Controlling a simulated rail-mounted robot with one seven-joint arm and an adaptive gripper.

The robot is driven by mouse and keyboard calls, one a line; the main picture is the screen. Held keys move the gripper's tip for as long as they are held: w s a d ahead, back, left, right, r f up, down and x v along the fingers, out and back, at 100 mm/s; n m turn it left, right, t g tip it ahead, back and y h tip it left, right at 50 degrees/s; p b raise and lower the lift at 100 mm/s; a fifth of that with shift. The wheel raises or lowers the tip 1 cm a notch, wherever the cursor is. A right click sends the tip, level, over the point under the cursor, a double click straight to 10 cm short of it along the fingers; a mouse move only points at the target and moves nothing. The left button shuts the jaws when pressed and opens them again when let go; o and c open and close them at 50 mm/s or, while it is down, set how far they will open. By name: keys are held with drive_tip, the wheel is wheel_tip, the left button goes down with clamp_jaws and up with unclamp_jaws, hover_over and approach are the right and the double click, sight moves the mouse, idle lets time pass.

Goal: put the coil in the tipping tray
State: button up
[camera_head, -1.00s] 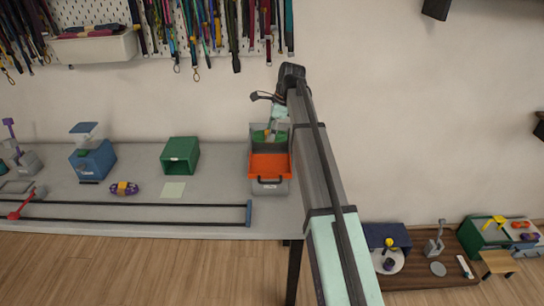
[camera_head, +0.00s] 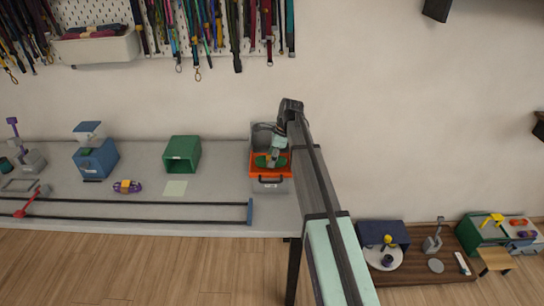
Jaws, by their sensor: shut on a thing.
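My gripper (camera_head: 271,161) reaches down over the orange tipping tray (camera_head: 262,174) at the right end of the grey bench. It is shut on a green coil (camera_head: 262,160), small in this view. The coil overlaps the orange tray in the picture; I cannot tell whether it touches the tray or hangs above it. The orange tray sits at the front of a grey bin (camera_head: 261,138) and has a dark handle below it. My arm hides the right side of the bin.
A green open box (camera_head: 182,154), a pale sheet (camera_head: 174,188), a purple coil with a yellow band (camera_head: 127,187) and a blue box (camera_head: 97,158) stand to the left. Dark rails (camera_head: 130,205) run along the bench front. A lower table (camera_head: 420,255) with several items is at the right.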

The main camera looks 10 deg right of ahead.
drive_tip(key=shift+f, duration=0.1)
drive_tip(key=o, duration=1.4)
drive_tip(key=b+v, duration=0.2)
drive_tip(key=v, duration=1)
drive_tip(key=shift+b, duration=0.3)
drive_tip(key=shift+d, duration=0.1)
